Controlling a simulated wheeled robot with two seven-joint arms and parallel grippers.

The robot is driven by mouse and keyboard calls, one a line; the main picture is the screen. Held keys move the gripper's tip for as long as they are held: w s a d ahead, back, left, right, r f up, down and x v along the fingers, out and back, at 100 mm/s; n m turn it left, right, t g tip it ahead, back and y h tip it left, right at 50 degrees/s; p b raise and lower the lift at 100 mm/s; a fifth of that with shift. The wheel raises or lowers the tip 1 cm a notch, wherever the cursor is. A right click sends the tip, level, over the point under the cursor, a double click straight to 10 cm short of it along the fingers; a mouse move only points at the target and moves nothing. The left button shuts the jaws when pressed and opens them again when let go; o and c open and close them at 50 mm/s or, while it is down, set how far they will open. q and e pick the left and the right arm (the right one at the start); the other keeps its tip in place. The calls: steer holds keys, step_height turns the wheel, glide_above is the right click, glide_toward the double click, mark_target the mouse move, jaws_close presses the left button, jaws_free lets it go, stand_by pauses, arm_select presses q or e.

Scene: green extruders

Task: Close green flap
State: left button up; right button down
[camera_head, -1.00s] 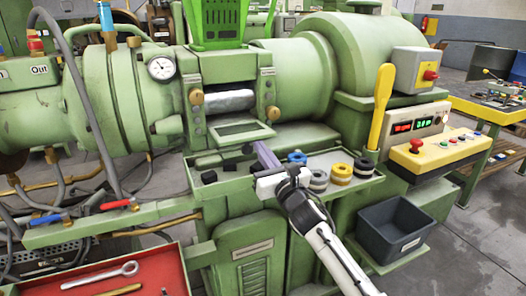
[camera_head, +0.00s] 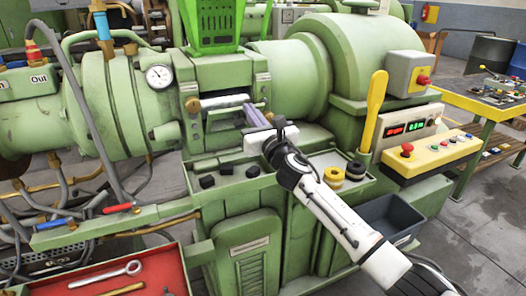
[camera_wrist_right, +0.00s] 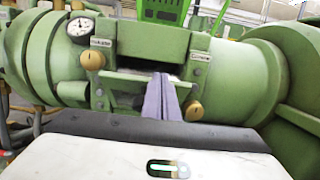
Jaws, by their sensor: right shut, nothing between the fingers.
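The green flap (camera_head: 226,119) is a small panel at the lower edge of the opening in the green extruder barrel. It looks tilted partway up, with the silver roller (camera_head: 222,102) still showing above it. My right gripper (camera_head: 256,116) is shut and empty, its purple fingers at the right side of the flap. Contact with the flap cannot be told. In the right wrist view the fingers (camera_wrist_right: 162,97) stand together in front of the opening, between two brass knobs, hiding part of the flap area. My left gripper is out of view.
A green tray (camera_head: 200,166) below holds black pieces, with yellow and dark rings (camera_head: 334,175) on its right. A yellow lever (camera_head: 375,105) and control panel (camera_head: 435,150) stand at right. A grey bin (camera_head: 392,215) and red tool tray (camera_head: 105,268) sit lower.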

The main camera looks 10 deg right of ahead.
steer(key=shift+w+a+r, duration=0.15)
steer(key=shift+w+r, duration=1.05)
steer(key=shift+w, duration=0.05)
stand_by(0.3)
